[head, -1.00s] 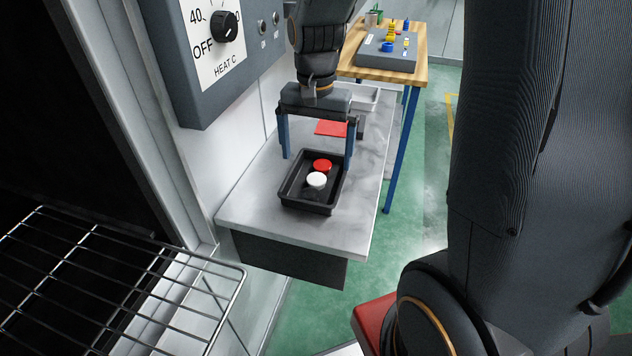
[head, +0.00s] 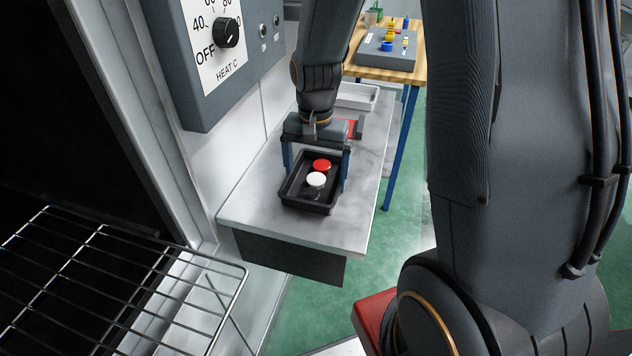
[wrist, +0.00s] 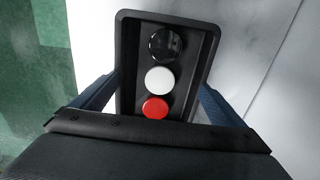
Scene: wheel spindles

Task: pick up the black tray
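The black tray (head: 299,204) lies flat on the grey counter, holding a red disc (head: 322,165), a white disc (head: 316,179) and a dark disc that is clearest in the wrist view (wrist: 166,43). My gripper (head: 316,174) is over the far part of the tray, pointing down. Its blue fingers are wide apart, one on each side of the tray. In the wrist view the tray (wrist: 203,80) lies between the fingers. I cannot tell whether the fingers touch the tray walls.
A red mat (head: 346,126) and a white tray (head: 357,97) are farther back on the counter (head: 262,219). A wire rack (head: 120,270) juts out at the lower left. The heater control box (head: 215,60) hangs on the wall at the left, close to my arm.

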